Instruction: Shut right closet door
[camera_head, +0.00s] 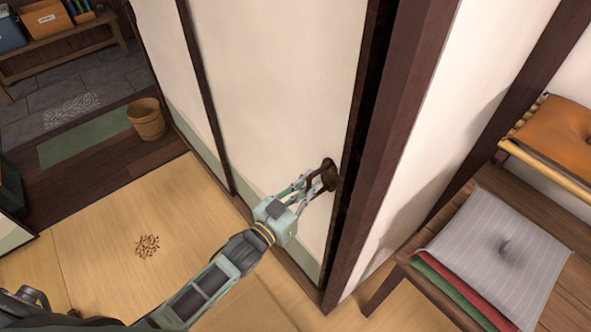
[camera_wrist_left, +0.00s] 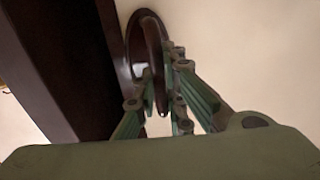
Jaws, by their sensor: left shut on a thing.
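A white sliding door panel (camera_head: 280,75) with dark wooden edging stands in the middle of the head view. A dark oval pull with a raised grip (camera_head: 329,172) sits near its right edge; the pull also shows in the left wrist view (camera_wrist_left: 150,45). My left gripper (camera_head: 317,184) is shut on the grip of this pull, its fingers on either side of it in the left wrist view (camera_wrist_left: 163,95). The door's dark right edging (camera_head: 352,130) is beside a thick dark post (camera_head: 395,130); I cannot tell whether they touch. My right gripper is not in view.
A wooden bucket (camera_head: 146,119) stands at the left.

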